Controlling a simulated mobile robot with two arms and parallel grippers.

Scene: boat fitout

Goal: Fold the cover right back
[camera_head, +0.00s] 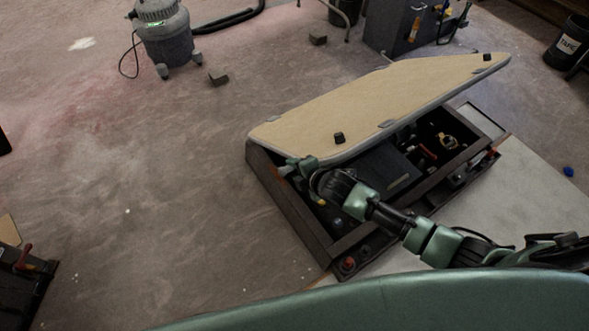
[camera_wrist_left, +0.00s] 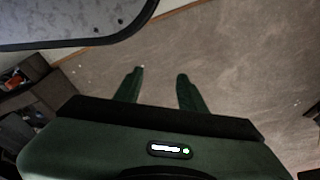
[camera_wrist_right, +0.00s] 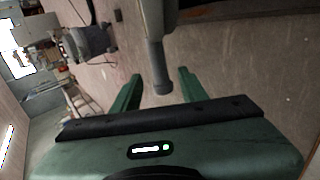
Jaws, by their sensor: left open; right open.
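The cover (camera_head: 390,92) is a tan board with a grey edge and black knobs. It is raised and tilted over a dark open box (camera_head: 290,215). My right gripper (camera_head: 290,168) is at the cover's near left corner, under or beside its edge. In the right wrist view my right gripper (camera_wrist_right: 160,76) is open, with a dark rounded post (camera_wrist_right: 158,82) between its fingers. I cannot tell if they touch.
The box holds a dark case (camera_head: 385,172) and small items. A vacuum (camera_head: 163,38) stands at the back left, with small blocks on the floor nearby. A grey cabinet (camera_head: 398,28) stands behind the cover. A black bin (camera_head: 568,45) is at the far right. Floor left of the box is mostly clear.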

